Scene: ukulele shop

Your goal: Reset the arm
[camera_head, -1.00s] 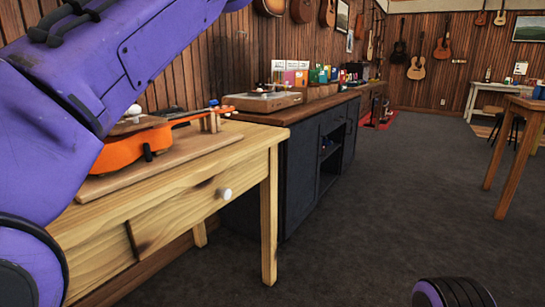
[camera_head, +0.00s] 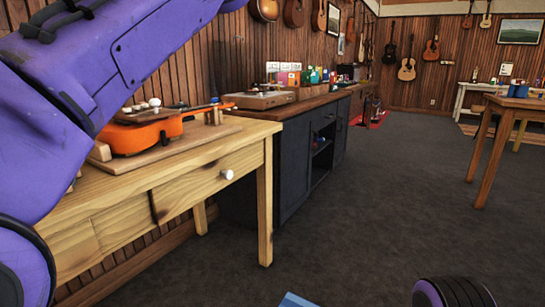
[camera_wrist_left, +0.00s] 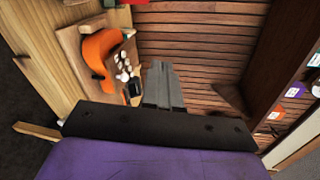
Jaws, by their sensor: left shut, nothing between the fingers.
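My left arm crosses the left side of the head view, raised and bent, but its gripper is outside that view. In the left wrist view my left gripper (camera_wrist_left: 162,88) has its fingers together with nothing between them. Below it lie the wooden table and an orange ukulele (camera_wrist_left: 101,52), apart from the fingers. In the head view the orange ukulele (camera_head: 150,134) rests on a wooden board on the light wooden table (camera_head: 180,195). My right gripper is not in view; only a purple and black part of me shows at the bottom right.
A dark cabinet (camera_head: 292,170) with a wooden top stands beyond the table, carrying a turntable-like box (camera_head: 262,99) and small colourful items. A wooden table (camera_head: 492,140) stands at the right. A blue object (camera_head: 297,300) shows at the bottom edge. The dark floor (camera_head: 380,210) between is open.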

